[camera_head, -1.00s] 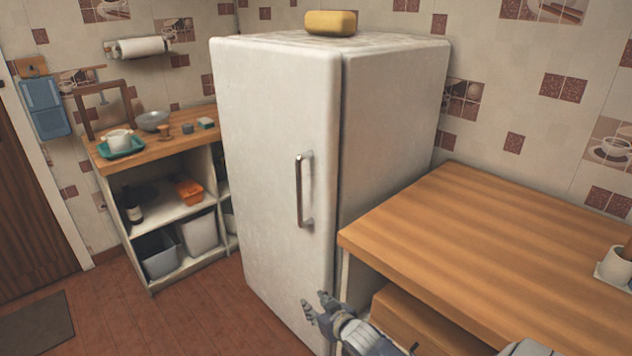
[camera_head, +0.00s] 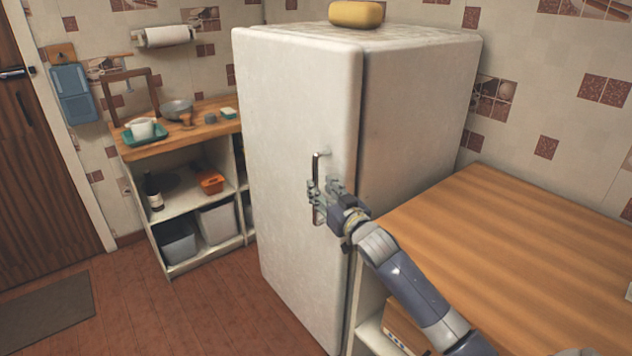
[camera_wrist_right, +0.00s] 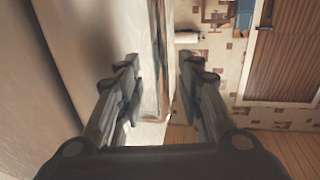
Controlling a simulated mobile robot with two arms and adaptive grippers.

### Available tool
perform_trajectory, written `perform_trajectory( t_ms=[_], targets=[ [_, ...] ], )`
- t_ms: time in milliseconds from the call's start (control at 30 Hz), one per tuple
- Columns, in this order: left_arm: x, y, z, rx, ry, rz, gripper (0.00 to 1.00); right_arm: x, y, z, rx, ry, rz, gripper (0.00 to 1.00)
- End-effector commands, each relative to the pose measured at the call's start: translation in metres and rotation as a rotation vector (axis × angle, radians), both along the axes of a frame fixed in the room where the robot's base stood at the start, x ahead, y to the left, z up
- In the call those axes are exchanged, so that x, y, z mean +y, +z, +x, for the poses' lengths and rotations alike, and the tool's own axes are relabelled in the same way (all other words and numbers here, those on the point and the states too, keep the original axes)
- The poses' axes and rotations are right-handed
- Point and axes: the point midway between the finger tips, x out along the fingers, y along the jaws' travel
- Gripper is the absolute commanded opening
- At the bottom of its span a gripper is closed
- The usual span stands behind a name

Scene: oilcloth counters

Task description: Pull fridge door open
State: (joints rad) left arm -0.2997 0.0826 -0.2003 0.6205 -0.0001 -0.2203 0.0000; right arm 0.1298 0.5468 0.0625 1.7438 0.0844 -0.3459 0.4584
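The fridge (camera_head: 412,115) is white, and its door (camera_head: 290,110) looks shut. The upright metal handle (camera_head: 321,158) is near the door's right edge, partly hidden by my fingers. My right gripper (camera_head: 323,196) is at the lower half of the handle. In the right wrist view my right gripper (camera_wrist_right: 161,92) has its two fingers apart, one on each side of what looks like the handle (camera_wrist_right: 157,50). Whether a finger touches the handle I cannot tell. My left gripper is not in view.
A wooden counter (camera_head: 520,240) stands right of the fridge, below my right arm. A yellow block (camera_head: 356,14) lies on the fridge top. A shelf unit with a wooden top (camera_head: 200,131) stands at the left. The floor (camera_head: 190,310) before the door is clear.

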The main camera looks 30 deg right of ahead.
Motion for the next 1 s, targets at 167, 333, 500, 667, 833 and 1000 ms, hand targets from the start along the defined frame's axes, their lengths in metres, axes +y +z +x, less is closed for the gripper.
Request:
perform_trajectory(
  t_ms=[167,333,500,667,833,1000],
  targets=[
    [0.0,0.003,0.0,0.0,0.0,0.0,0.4,-0.003,0.001,0.025,-0.001,-0.001,0.0,0.34],
    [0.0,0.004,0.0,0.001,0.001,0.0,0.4,-0.005,0.001,0.037,-0.001,0.0,-0.001,0.34],
    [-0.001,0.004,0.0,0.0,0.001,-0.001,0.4,-0.005,-0.001,0.041,0.001,0.0,-0.001,0.34],
    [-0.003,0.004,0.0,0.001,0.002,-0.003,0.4,-0.005,-0.001,0.041,0.001,0.001,-0.001,0.34],
    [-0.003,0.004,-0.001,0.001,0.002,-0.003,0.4,-0.005,0.0,0.041,0.0,0.001,-0.001,0.07],
    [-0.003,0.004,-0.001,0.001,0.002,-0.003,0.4,-0.005,0.0,0.041,0.0,0.001,-0.001,0.0]
  ],
)
